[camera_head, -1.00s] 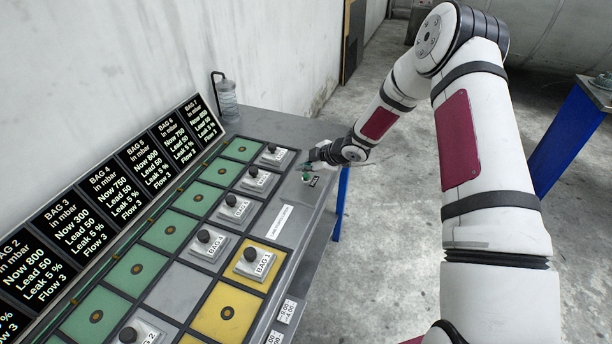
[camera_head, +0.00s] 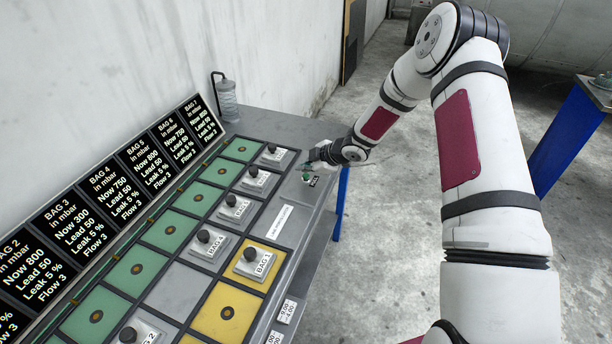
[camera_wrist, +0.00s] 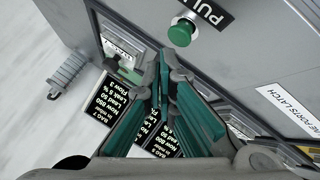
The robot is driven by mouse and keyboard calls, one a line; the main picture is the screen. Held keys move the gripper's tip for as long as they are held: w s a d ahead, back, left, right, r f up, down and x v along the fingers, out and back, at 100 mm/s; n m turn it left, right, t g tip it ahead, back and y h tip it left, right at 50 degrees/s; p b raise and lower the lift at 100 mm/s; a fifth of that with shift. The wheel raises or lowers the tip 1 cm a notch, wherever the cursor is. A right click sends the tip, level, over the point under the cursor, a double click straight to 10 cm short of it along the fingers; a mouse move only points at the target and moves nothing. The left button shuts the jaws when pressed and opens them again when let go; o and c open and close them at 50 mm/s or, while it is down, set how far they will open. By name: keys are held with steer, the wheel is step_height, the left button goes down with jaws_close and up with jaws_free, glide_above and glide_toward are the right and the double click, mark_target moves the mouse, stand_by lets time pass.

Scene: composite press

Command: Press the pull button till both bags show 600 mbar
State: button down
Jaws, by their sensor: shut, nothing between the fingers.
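The green pull button (camera_head: 306,177) is a round knob on the right edge of the grey console, beside a black label. In the wrist view the button (camera_wrist: 182,32) stands just beyond my fingertips, with part of the word PULL beside it. My gripper (camera_head: 312,163) is shut and empty close to the button; I cannot tell whether it touches. In the wrist view its green-padded fingers (camera_wrist: 166,62) are together. The row of black screens (camera_head: 112,198) reads: BAG 2 now 800, BAG 3 now 300, BAG 4 now 750, BAG 5 now 800, BAG 6 now 750, BAG 7 now 850.
A ribbed grey cylinder (camera_head: 228,100) stands at the far end. A blue-legged table (camera_head: 566,135) is right; open floor lies between.

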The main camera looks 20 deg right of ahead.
mark_target(305, 177)
steer(key=shift+f, duration=0.15)
steer(key=shift+f, duration=0.3)
steer(key=shift+f, duration=0.6)
stand_by(0.8)
steer(key=shift+r, duration=0.1)
steer(key=shift+r+b, duration=0.3)
steer(key=shift+r, duration=0.65)
steer(key=shift+r, duration=2.5)
